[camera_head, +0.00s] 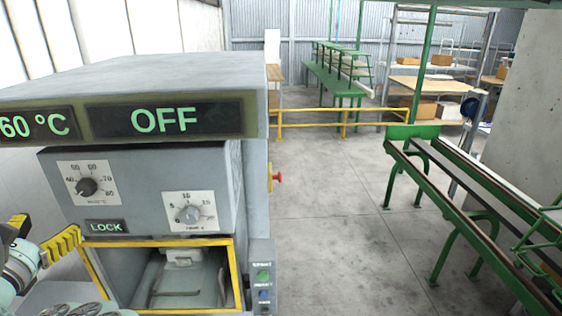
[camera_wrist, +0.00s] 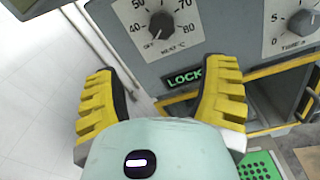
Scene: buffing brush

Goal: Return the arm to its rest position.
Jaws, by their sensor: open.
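My gripper (camera_wrist: 163,97) has yellow ridged fingers spread apart with nothing between them in the wrist view. In the head view, parts of my gripper (camera_head: 42,236) and arm show at the lower left, left of the machine's opening. The gripper is in front of the grey machine (camera_head: 150,160), near its lower left front. In the wrist view the LOCK label (camera_wrist: 184,78) and the left dial (camera_wrist: 160,25) lie beyond the fingers. I cannot tell the exact gap between the fingers and the machine.
The machine's display reads OFF (camera_head: 164,118). Its yellow-framed chamber (camera_head: 180,278) is open at the front. A control box with green and blue buttons (camera_head: 263,285) is at its right. A green rack (camera_head: 470,215) stands at the right. Concrete floor (camera_head: 335,215) between is clear.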

